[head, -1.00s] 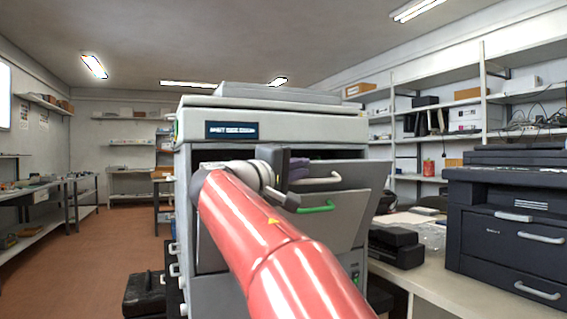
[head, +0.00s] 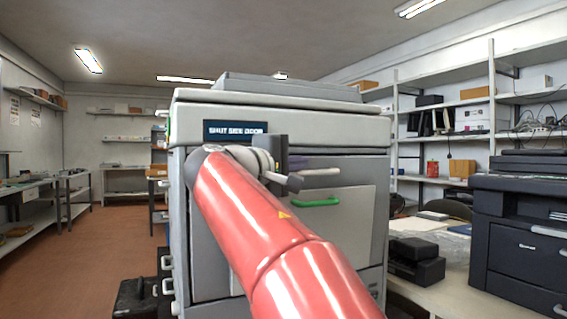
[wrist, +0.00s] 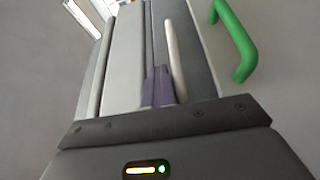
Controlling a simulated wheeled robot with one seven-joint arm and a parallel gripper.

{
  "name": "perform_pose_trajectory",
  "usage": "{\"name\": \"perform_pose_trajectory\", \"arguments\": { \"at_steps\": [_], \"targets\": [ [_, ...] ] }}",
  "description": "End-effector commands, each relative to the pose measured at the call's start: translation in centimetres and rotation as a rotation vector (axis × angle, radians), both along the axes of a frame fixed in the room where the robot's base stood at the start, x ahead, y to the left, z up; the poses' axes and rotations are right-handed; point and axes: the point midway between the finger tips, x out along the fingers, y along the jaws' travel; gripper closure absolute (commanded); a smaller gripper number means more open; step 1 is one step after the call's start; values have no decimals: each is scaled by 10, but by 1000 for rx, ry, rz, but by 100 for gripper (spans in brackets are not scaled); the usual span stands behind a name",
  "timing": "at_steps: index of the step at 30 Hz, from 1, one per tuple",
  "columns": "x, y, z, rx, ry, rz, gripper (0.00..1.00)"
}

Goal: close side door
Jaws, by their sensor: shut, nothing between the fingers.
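The large grey printer (head: 285,118) stands in front of me, with a small screen reading "SHUT SIDE DOOR". Its side door (head: 345,225) carries a green handle (head: 318,202), with a pale handle (head: 320,172) above it. The door stands upright and looks flush or almost flush with the body; I cannot tell whether it is latched. My gripper (wrist: 163,75) is shut and empty, its purple fingers pointing at the printer beside the pale handle. The green handle (wrist: 238,40) is at the right in the wrist view. My red arm hides the lower left of the printer front.
A bench (head: 430,292) at the right bears a black box-like device (head: 415,262) and a dark printer (head: 520,235). Shelves line the right wall. A black case (head: 140,298) sits on the floor at the left. Open floor lies further left.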

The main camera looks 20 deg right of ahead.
Motion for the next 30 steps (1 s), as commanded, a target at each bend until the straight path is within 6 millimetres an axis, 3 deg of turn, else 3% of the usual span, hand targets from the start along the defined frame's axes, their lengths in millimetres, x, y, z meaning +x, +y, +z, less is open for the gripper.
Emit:
{"name": "perform_pose_trajectory", "arguments": {
  "at_steps": [1,30],
  "targets": [
    [4,0,-13,10,24,-8,84],
    [-18,72,-6,8,19,19,80]
  ]
}}
